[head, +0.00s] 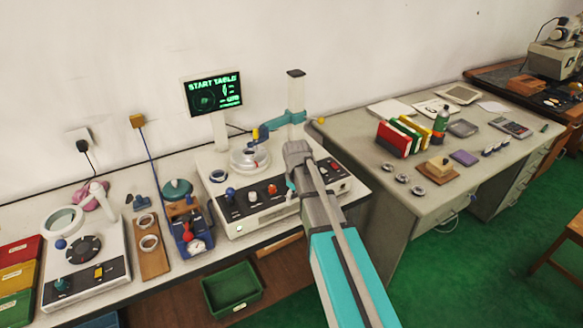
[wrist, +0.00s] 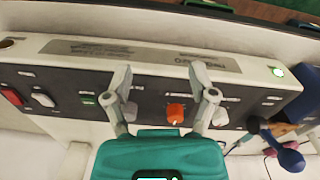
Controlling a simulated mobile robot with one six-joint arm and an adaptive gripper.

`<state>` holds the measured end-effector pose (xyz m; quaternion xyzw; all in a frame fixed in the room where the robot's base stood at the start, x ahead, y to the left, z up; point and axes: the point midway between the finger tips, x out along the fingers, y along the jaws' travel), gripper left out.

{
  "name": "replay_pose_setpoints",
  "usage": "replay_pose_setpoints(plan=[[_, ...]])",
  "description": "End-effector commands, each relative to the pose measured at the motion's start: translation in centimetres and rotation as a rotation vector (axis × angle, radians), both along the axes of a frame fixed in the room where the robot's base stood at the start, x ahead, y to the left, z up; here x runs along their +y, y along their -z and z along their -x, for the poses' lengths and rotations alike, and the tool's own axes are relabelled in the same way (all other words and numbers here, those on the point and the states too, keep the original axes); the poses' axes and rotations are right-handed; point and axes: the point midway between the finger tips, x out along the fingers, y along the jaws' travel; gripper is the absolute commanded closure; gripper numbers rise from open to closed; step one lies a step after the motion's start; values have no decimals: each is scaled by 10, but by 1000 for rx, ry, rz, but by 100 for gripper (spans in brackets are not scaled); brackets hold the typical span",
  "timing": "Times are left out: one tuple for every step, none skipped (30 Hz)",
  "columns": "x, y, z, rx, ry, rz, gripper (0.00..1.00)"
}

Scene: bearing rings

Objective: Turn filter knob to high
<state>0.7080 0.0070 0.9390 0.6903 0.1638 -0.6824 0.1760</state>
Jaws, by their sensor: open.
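The control panel (head: 285,202) is the dark front face of a white machine. In the wrist view the panel (wrist: 60,88) appears upside down. It carries an orange-red knob (wrist: 175,113), a pale knob (wrist: 220,117) to its right and a grey knob (wrist: 130,110) to its left. The labels are too blurred to tell which is the filter knob. My gripper (wrist: 160,73) is open and empty, its fingers spread either side of the orange-red knob in the picture. Contact cannot be told. In the head view my arm hides part of the panel and most of the gripper.
A red switch (wrist: 12,96) and a white switch (wrist: 43,99) sit at the panel's left in the wrist view. A blue ball-ended lever (wrist: 290,158) stands at right. A lit display (head: 214,93) stands behind the machine.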

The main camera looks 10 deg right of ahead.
Motion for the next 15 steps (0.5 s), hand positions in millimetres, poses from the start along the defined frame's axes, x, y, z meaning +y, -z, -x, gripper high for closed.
replay_pose_setpoints(plan=[[0, -21, -17, 0, -28, 1, 27], [0, -27, -23, -1, -45, 2, 27], [0, -35, -31, -1, -67, 3, 27], [1, -41, -37, -2, -86, 4, 27], [1, -47, -43, -2, -102, 5, 27], [1, -55, -51, -2, -125, 7, 27], [1, -61, -57, -2, -143, 7, 27], [1, -66, -63, -2, -160, 8, 27], [1, -74, -71, -2, -183, 9, 27], [1, -79, -76, -3, -198, 10, 27], [1, -84, -82, -3, -214, 11, 27], [1, -90, -88, -4, -233, 12, 27], [1, -94, -93, -3, -247, 12, 27], [1, -98, -97, -4, -260, 14, 27], [1, -102, -102, -4, -276, 15, 27]])
